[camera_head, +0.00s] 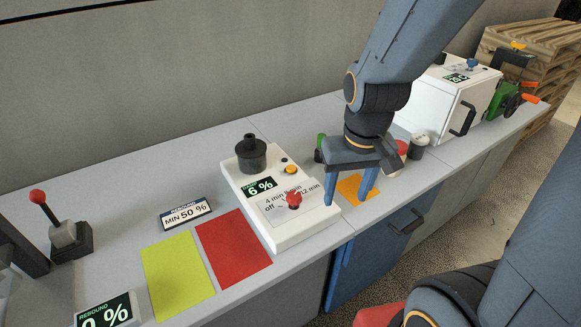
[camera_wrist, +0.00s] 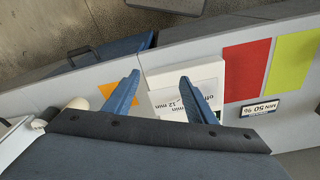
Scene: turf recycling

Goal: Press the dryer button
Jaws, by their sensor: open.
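The white dryer unit (camera_head: 262,225) sits on the grey counter with a "6 %" display, a black cylinder on top and a red-topped timer knob (camera_head: 294,199). A small yellow-orange button (camera_head: 290,169) is on its upper face, beside the display. My gripper (camera_head: 348,198) is open and empty, pointing down at the dryer's right edge, to the right of the knob and button. In the wrist view, the dryer (camera_wrist: 208,75) shows behind and right of my open gripper (camera_wrist: 158,82); its button is not visible there.
An orange mat (camera_head: 352,190) lies below my gripper. Red (camera_head: 235,250) and yellow-green (camera_head: 178,276) mats lie left of the dryer, with a "MIN 50 %" sign (camera_head: 186,213) behind. A white box machine (camera_head: 445,100) stands far right. A blue drawer front (camera_head: 375,255) is below the counter.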

